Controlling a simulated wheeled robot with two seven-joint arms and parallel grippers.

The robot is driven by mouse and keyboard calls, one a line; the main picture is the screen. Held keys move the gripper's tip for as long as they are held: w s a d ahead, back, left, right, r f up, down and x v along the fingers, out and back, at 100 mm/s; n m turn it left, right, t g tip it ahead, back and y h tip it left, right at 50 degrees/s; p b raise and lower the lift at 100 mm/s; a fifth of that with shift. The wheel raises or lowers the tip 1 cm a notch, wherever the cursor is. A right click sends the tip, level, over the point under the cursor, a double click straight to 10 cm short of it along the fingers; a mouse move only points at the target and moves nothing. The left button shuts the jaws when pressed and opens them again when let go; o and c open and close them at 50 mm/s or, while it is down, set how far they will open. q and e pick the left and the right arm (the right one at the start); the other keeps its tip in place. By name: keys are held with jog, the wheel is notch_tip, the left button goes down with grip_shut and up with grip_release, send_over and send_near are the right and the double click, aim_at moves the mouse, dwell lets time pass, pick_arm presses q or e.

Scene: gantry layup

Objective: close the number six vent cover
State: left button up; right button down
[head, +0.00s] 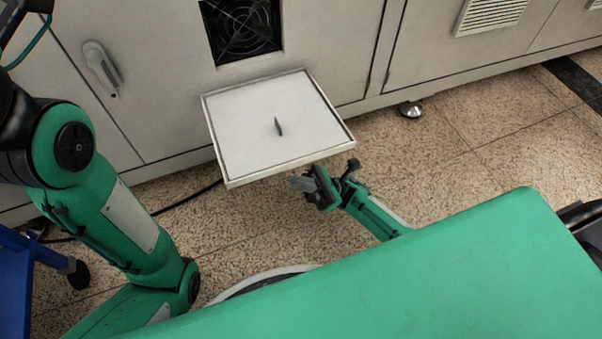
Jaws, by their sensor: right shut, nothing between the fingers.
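The vent cover (250,118) is a pale square panel with a raised rim and a small dark handle in its middle. It stands open, folded down and out from the cabinet below a dark square opening (236,45) with a fan behind it. No number is readable on it. My right gripper (300,184) is shut and empty, close to the cover's near edge, toward its right half. I cannot tell whether it touches the cover or how far below the edge it is. My left gripper is outside the picture; only parts of my left arm show.
The pale cabinet (330,50) runs along the back, with a lever handle (101,68) left of the opening and a louvred vent (490,12) at upper right. A cabinet foot (411,109) and a black cable (187,199) are near the floor. A blue frame (25,275) stands at left.

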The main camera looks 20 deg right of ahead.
notch_tip(320, 180, up, 3)
jog(key=shift+d+r+b, duration=0.15)
jog(key=shift+b, duration=0.2)
dwell(0.3)
